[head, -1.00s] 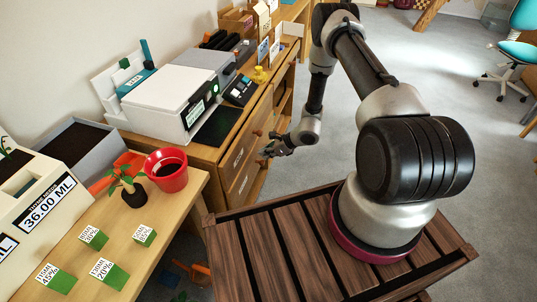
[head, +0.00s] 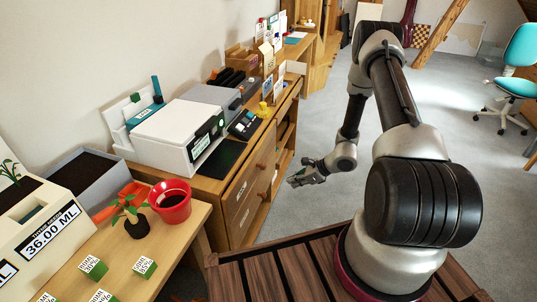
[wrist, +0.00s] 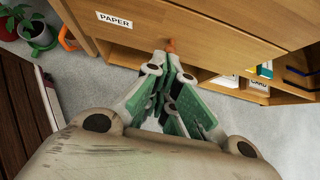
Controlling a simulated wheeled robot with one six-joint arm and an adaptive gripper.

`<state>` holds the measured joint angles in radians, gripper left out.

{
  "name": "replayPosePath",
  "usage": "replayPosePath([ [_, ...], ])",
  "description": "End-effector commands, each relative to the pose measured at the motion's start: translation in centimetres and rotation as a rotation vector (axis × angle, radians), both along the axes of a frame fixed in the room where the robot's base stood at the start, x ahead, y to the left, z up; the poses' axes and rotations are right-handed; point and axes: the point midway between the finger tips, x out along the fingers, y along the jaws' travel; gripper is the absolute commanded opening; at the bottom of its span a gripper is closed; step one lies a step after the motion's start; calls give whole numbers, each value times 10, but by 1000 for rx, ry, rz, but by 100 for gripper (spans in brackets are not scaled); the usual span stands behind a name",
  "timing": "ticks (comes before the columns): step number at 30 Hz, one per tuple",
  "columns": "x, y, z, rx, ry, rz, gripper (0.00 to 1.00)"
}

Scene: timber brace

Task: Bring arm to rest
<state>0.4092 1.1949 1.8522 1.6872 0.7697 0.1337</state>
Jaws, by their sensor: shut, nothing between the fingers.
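My gripper (head: 301,179) hangs at the end of my bent arm, over the floor to the right of the wooden cabinet (head: 246,193). In the wrist view my gripper (wrist: 172,72) is shut, its green-padded fingers together with nothing between them. An orange knob (wrist: 170,46) on the drawer labelled PAPER shows just beyond the fingertips in that view. I cannot tell the exact distance, but the head view shows a gap between gripper and cabinet front.
A printer-like white machine (head: 177,131) and a yellow object (head: 263,110) stand on the cabinet. A near table (head: 180,238) holds a red pot (head: 171,202), a small plant (head: 134,213) and green labelled blocks. The grey floor (head: 455,112) is open behind my arm, before a teal chair (head: 520,50).

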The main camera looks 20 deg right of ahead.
Motion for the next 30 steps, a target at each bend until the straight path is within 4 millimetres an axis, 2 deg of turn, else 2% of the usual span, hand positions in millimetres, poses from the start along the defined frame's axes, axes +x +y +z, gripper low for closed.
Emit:
replayPosePath([
  [5,-6,2,2,1,-14,49,0],
  [8,-33,11,3,14,-6,151,0],
  [11,-71,19,10,34,7,293,0],
  [15,-109,16,62,21,-41,552,0],
  [20,-136,7,124,-28,-109,812,0],
  [30,-195,-29,275,-284,-264,1411,0],
])
